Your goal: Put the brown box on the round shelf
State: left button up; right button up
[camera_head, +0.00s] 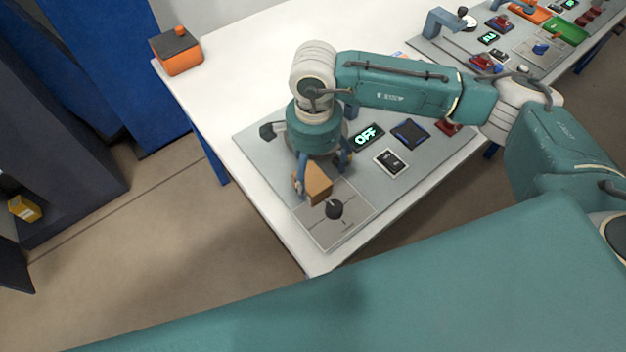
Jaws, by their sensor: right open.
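The brown box (316,187) is on the grey control panel near the table's front left corner, by a black knob. My right gripper (322,174) is over the box, pointing down. Its fingers are spread, one left of the box and one behind it to the right. The gripper is open; I cannot tell whether a finger touches the box. The gripper body hides part of the panel behind. I cannot make out a round shelf in this view. My left gripper is not in view.
The grey panel (432,165) carries an OFF display (367,137), switches and a black knob (334,209). An orange box (177,52) sits at the white table's back left corner. A second panel with coloured parts is at the upper right. A dark cabinet (60,130) stands left.

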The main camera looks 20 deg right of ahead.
aim_at(314, 177)
notch_tip(314, 177, down, 4)
jog(key=shift+r+p, duration=0.25)
jog(key=shift+p, duration=0.55)
jog(key=shift+f, duration=0.4)
jog(key=shift+c, duration=0.8)
jog(key=c, duration=1.5)
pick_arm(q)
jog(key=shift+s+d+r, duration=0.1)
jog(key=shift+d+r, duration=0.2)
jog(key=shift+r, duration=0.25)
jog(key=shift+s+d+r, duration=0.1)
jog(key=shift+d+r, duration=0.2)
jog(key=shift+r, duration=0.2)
pick_arm(e)
jog(key=shift+r, duration=0.1)
